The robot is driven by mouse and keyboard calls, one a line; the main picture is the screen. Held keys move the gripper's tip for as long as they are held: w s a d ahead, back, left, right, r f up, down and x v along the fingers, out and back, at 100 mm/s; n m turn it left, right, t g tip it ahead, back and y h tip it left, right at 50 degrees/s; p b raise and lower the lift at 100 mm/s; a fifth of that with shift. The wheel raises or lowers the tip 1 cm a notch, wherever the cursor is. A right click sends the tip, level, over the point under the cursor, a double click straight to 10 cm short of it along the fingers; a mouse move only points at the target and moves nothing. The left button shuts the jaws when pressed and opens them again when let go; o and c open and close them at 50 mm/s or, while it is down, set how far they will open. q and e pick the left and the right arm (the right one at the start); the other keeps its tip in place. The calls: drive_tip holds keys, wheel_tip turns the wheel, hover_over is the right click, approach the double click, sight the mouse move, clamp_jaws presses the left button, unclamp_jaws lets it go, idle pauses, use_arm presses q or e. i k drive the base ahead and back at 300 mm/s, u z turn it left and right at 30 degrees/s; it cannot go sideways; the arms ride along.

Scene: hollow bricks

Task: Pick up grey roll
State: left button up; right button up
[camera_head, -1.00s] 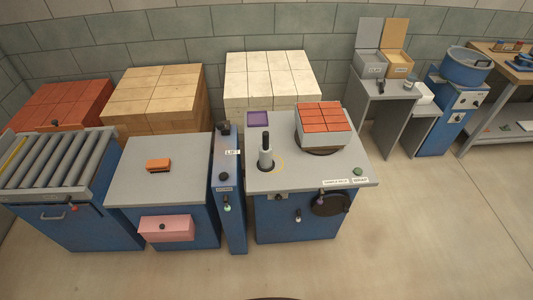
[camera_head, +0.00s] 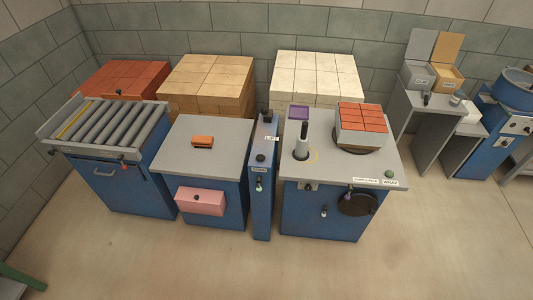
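A pale grey roll (camera_head: 301,149) stands upright on the grey top of the blue wrapping bench (camera_head: 320,218), near its left side. A darker narrow part rises from the roll's top. A purple square (camera_head: 298,112) lies behind it on the bench top. To the right of the roll, a block of red-topped bricks (camera_head: 361,118) sits on a dark round turntable (camera_head: 358,151). Neither of my grippers shows in the view, so I cannot see what they hold.
A narrow blue lift post (camera_head: 262,185) stands left of the bench. Further left are a grey-topped blue cabinet (camera_head: 178,151) with an orange block (camera_head: 203,142), and a roller conveyor (camera_head: 103,133). Brick stacks (camera_head: 205,82) line the wall behind. The floor (camera_head: 250,270) in front is clear.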

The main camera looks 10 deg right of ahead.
sight(301, 152)
drive_tip(key=u, duration=1.1)
drive_tip(key=i, duration=1.1)
drive_tip(key=z, duration=0.9)
drive_tip(key=i, duration=0.65)
drive_tip(key=z, duration=0.7)
